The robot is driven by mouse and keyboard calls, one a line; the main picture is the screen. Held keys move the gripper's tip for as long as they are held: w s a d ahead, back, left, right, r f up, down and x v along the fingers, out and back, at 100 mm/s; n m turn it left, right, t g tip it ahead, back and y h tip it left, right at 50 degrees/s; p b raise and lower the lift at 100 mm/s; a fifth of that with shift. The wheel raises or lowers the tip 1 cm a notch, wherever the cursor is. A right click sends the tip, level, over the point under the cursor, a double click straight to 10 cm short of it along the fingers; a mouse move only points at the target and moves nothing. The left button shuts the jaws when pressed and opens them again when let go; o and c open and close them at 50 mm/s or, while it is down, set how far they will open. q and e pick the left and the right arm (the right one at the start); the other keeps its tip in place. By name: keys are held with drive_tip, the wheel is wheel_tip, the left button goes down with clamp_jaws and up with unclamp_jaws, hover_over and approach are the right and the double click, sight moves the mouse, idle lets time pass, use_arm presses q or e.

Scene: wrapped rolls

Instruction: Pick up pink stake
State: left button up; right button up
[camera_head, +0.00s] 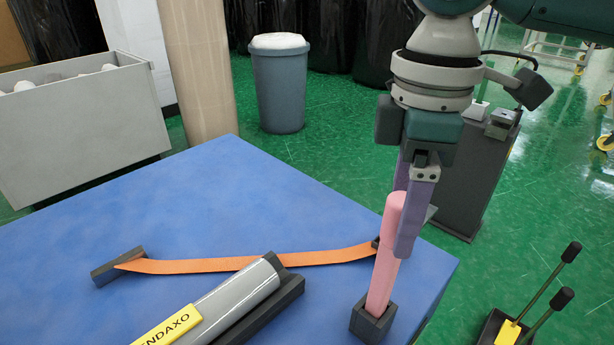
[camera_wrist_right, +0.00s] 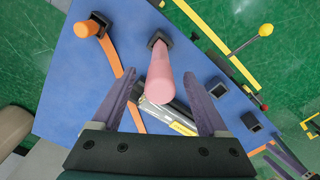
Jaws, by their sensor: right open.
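The pink stake (camera_head: 384,255) stands slightly tilted in a dark square socket (camera_head: 373,322) near the right corner of the blue table. In the wrist view the stake (camera_wrist_right: 160,77) shows nearly end-on, between my fingers and ahead of them. My right gripper (camera_head: 403,225) points down at the stake's upper part, its purple fingers open. My left gripper is not seen in the head view.
An orange strap (camera_head: 220,265) crosses the blue table (camera_head: 200,200). A grey roll (camera_head: 235,298) with a yellow label lies in a dark holder. Black-knobbed levers (camera_head: 550,300) stand beyond the table's right edge. A grey bin (camera_head: 280,90) stands behind.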

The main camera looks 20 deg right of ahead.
sight(386, 266)
wheel_tip(386, 266, down, 2)
drive_tip(key=shift+f, duration=0.25)
clamp_jaws()
idle(0.5)
drive_tip(key=shift+r, duration=0.1)
idle(0.7)
